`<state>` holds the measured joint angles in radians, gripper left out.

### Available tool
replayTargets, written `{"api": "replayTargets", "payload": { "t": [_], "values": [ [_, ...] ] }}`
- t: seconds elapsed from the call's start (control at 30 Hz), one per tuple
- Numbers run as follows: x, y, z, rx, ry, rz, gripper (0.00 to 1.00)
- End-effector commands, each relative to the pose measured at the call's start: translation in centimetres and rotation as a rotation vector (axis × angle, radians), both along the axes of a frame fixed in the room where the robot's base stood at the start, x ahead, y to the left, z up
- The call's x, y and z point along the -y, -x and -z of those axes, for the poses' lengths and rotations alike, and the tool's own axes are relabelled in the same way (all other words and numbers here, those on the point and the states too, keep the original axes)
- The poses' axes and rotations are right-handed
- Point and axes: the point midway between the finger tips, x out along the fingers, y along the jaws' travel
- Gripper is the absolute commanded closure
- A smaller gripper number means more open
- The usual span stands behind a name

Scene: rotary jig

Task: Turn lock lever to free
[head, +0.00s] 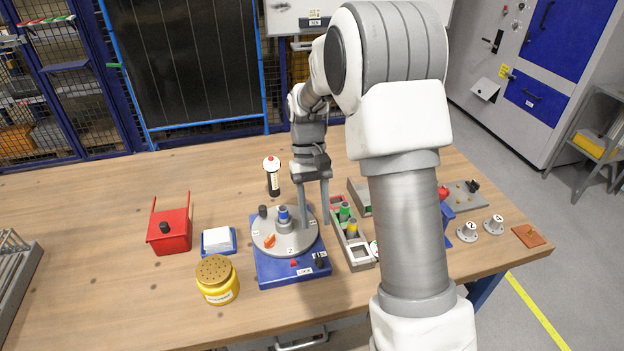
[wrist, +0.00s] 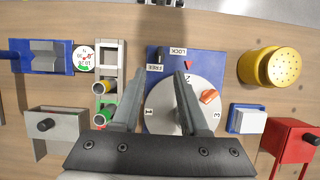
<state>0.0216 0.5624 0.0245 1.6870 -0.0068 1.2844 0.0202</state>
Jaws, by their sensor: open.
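The rotary jig has a blue base (head: 275,272) and a round grey disc (head: 297,246) with numbers on it. A small black lock lever (head: 320,259) stands at the base's front right corner, by the LOCK label (head: 305,271). In the wrist view the LOCK label (wrist: 178,50) and the FREE label (wrist: 154,68) lie on either side of the dark lever (wrist: 160,57). I cannot tell clearly which label it points to. My gripper (head: 314,220) is open and empty above the disc's right side, behind the lever. Its spread fingers (wrist: 158,74) also show in the wrist view.
A grey tray (head: 362,259) with green and yellow-topped pegs stands close right of the jig. A yellow jar (head: 217,281), a blue block with a white top (head: 218,241) and a red bin (head: 169,232) stand left.

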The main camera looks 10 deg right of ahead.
Motion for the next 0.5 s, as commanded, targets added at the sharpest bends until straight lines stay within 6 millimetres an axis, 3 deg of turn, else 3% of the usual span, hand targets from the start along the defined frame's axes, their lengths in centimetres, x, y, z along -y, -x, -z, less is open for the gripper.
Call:
{"api": "replayTargets", "payload": {
  "t": [0.2,0.5],
  "values": [
    [0.0,-2.0,-4.7,0.005,0.0,0.0,0.56],
    [0.0,-3.1,-7.4,0.001,0.0,0.0,0.56]
  ]
}}
